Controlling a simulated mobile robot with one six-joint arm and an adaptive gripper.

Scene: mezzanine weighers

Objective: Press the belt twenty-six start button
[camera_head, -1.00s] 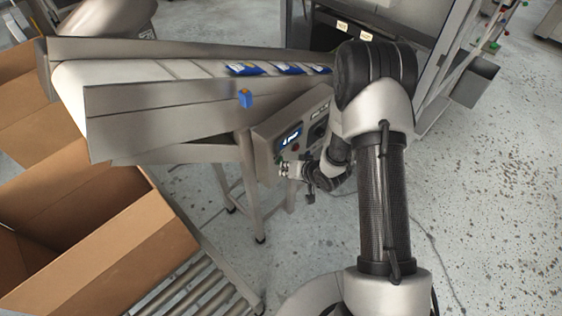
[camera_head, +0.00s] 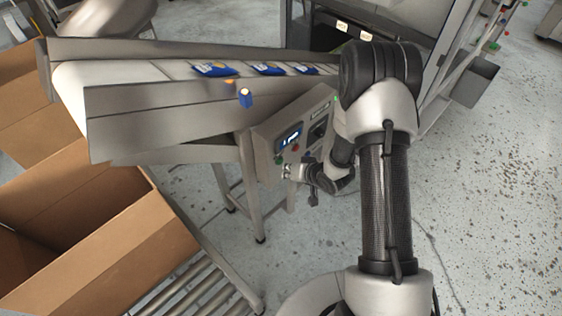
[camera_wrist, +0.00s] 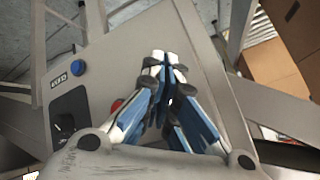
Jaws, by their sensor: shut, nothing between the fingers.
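In the wrist view the closed fingertips (camera_wrist: 161,58) are over the panel face. A red button (camera_wrist: 117,106) is partly behind the left finger. The green button is not visible there. No label naming belt twenty-six is readable.
The conveyor belt (camera_head: 95,75) carries several blue packets (camera_head: 267,69). The wrist view shows a blue button (camera_wrist: 77,68) and a black rotary switch (camera_wrist: 72,117). An open cardboard box (camera_head: 120,235) and rollers (camera_head: 205,295) lie left. Floor at right is clear.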

